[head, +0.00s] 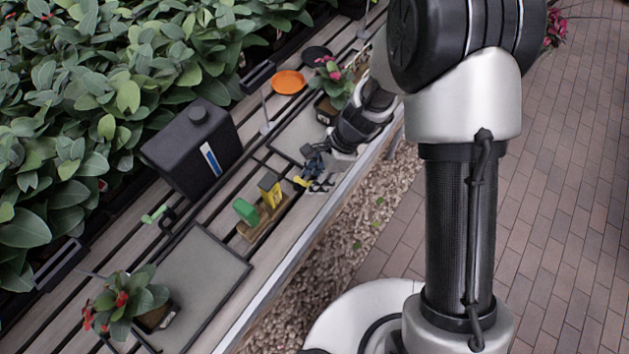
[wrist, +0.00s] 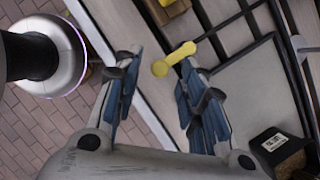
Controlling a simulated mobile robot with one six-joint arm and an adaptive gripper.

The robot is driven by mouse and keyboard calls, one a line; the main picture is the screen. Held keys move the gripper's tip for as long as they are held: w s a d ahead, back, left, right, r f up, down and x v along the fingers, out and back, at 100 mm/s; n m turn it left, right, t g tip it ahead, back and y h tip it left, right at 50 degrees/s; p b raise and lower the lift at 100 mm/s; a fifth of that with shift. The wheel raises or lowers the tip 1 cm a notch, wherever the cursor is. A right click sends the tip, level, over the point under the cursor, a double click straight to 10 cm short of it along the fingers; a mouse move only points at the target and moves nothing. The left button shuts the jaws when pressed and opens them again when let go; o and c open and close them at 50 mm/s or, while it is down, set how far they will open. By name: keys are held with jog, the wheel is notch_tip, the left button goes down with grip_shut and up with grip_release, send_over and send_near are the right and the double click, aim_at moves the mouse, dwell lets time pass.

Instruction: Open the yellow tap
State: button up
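The yellow tap (wrist: 174,59) shows in the wrist view as a short bar with rounded ends. Its near end lies between my fingertips, closer to the right finger; I cannot tell whether it touches. My gripper (wrist: 163,64) is open, its blue-grey finger pads well apart. In the head view the yellow tap (head: 301,182) shows as a small yellow piece beside my gripper (head: 316,178), near the table's front edge. The tap's body and mount are hidden or too small to make out.
A wooden base carries a yellow block (head: 270,190) and a green block (head: 246,211). A black canister (head: 196,148) stands behind, with a green tap (head: 154,214) near it. Potted flowers (head: 125,303) stand front left, others (head: 333,83) behind my gripper. An orange plate (head: 288,82) lies farther back.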

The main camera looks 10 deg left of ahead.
jog(key=shift+s+a+f, duration=0.1)
jog(key=shift+a+f, duration=0.1)
jog(key=shift+f, duration=0.3)
grip_shut()
